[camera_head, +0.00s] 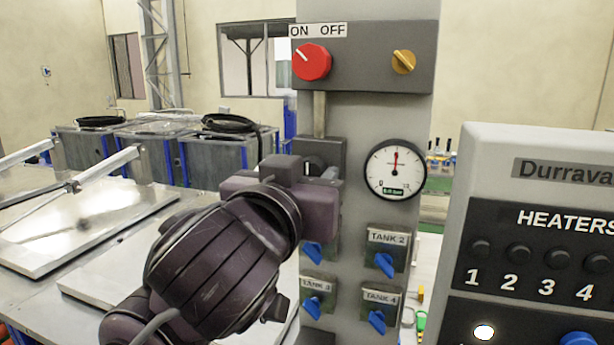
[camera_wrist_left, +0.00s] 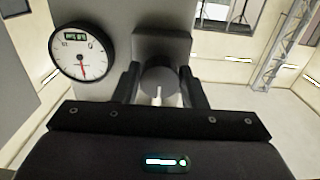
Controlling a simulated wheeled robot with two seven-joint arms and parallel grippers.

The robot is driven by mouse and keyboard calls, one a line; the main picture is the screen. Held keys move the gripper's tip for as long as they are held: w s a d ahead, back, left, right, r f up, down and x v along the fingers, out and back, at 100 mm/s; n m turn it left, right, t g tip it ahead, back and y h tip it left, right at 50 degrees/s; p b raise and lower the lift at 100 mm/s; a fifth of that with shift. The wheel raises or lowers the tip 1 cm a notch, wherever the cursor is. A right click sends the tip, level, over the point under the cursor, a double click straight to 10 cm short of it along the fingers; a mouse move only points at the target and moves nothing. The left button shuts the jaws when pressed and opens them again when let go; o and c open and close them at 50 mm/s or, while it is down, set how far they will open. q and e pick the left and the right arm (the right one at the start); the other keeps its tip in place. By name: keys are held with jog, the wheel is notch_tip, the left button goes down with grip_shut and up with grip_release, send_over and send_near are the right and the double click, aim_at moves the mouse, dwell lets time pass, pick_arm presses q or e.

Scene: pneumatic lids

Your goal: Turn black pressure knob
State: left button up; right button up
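The black pressure knob (camera_wrist_left: 160,82) is a dark round knob with a pale pointer mark, below a dark block on the grey panel in the left wrist view. My left gripper (camera_wrist_left: 160,90) has one finger on each side of it. I cannot tell whether the fingers touch it. In the head view my left gripper (camera_head: 322,176) is at the dark regulator block (camera_head: 320,150), and my wrist hides the knob. The round pressure gauge (camera_head: 395,170) is right of it, its red needle pointing nearly straight up. My right gripper is not in view.
Above are a red ON/OFF switch (camera_head: 312,62) and a yellow switch (camera_head: 403,62). Blue tank valves (camera_head: 385,264) sit below the gauge. A heater control box (camera_head: 540,180) stands close at the right. Metal tables with lids (camera_head: 80,225) lie at the left.

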pick_arm(q)
jog(key=c, duration=0.5)
jog(key=shift+m, duration=0.3)
jog(key=shift+r+m+p, duration=0.1)
jog(key=shift+m+p, duration=1.5)
jog(key=shift+m, duration=2.8)
jog(key=o, duration=1)
jog(key=shift+w, duration=0.1)
